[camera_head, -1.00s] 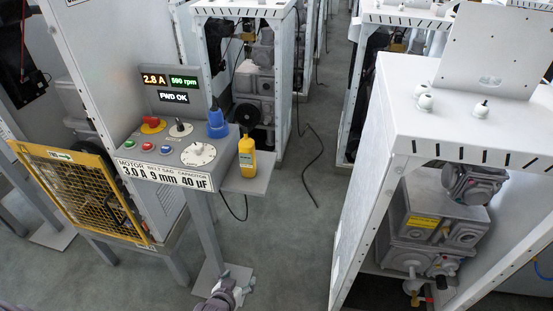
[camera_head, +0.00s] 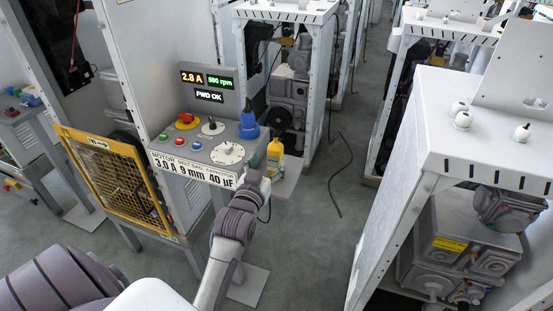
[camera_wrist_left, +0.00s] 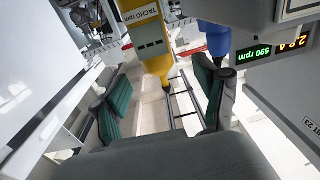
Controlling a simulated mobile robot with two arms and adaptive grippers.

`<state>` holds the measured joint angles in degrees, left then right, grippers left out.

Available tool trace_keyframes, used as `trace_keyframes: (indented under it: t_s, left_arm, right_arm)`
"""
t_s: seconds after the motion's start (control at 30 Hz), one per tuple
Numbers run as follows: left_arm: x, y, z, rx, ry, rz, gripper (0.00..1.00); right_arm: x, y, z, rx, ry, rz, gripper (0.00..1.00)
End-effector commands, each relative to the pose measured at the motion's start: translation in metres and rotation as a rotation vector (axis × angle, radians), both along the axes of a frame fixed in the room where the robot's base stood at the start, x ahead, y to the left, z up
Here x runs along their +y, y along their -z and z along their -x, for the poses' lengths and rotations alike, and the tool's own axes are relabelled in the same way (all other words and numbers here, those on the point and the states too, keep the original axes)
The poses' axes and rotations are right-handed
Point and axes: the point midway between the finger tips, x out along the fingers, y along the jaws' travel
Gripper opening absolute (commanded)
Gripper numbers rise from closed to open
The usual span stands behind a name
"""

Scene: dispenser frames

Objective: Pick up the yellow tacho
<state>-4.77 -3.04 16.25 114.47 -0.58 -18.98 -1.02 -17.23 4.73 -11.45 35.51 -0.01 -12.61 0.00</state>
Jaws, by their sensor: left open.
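The yellow tacho (camera_head: 275,155) stands upright on the small grey side shelf (camera_head: 291,180) of the control console. My left gripper (camera_head: 262,178) is close in front of the tacho in the head view, partly hidden behind my own wrist. In the left wrist view my gripper (camera_wrist_left: 163,98) is open, with green-padded fingers spread apart. The tacho (camera_wrist_left: 148,38) shows there with its "TACHO rpm" label, its dark narrow tip pointing into the gap between the fingers. I see no contact. My right gripper is not in view.
A blue tool (camera_head: 249,125) stands on the console (camera_head: 200,145) just left of the tacho; it also shows in the left wrist view (camera_wrist_left: 215,40). The console has knobs, buttons and displays. A yellow mesh guard (camera_head: 115,180) is at left, a white cabinet (camera_head: 440,120) at right.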

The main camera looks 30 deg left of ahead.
Motion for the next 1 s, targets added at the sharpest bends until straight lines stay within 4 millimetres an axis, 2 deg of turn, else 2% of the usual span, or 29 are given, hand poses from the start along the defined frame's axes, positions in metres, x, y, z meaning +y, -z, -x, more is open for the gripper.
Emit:
trace_keyframes:
  t_s: [0.23,0.5,0.8,1.0]
  left_arm:
    - [0.005,-0.003,-0.019,0.001,0.000,0.000,0.73]
    - [0.014,-0.004,-0.056,0.000,0.000,0.000,0.73]
    - [0.015,-0.002,-0.060,0.001,0.001,0.000,0.73]
    - [0.015,-0.002,-0.060,0.001,0.001,0.000,0.40]
  right_arm:
    - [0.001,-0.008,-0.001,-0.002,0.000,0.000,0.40]
    - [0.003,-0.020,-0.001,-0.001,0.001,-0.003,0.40]
    - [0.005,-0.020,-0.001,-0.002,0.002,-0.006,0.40]
    - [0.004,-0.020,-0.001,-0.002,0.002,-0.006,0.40]
